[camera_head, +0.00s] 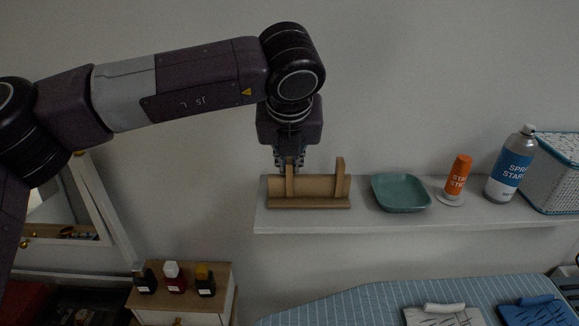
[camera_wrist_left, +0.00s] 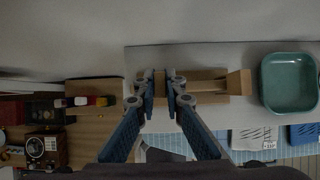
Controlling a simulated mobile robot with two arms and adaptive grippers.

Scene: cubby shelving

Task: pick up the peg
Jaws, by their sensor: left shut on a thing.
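On the white wall shelf (camera_head: 400,222) a brown wooden piece (camera_head: 309,203) has a long base, a horizontal bar (camera_head: 317,186) and two narrow uprights. I cannot tell for sure which part is the peg. My left gripper (camera_head: 290,166) points straight down over its left part and is shut on the left upright (camera_head: 290,183). The right upright (camera_head: 341,178) stands free. In the left wrist view my fingertips (camera_wrist_left: 163,84) are close together over the wood, with the right upright (camera_wrist_left: 238,82) to their right. The fingers hide the grasp. My right gripper is not in view.
A teal dish (camera_head: 401,194), an orange stick (camera_head: 458,175), a spray can (camera_head: 511,168) and a basket (camera_head: 553,174) stand to the right on the shelf. Below are a small cabinet (camera_head: 185,310) with bottles and a striped ironing board (camera_head: 365,305).

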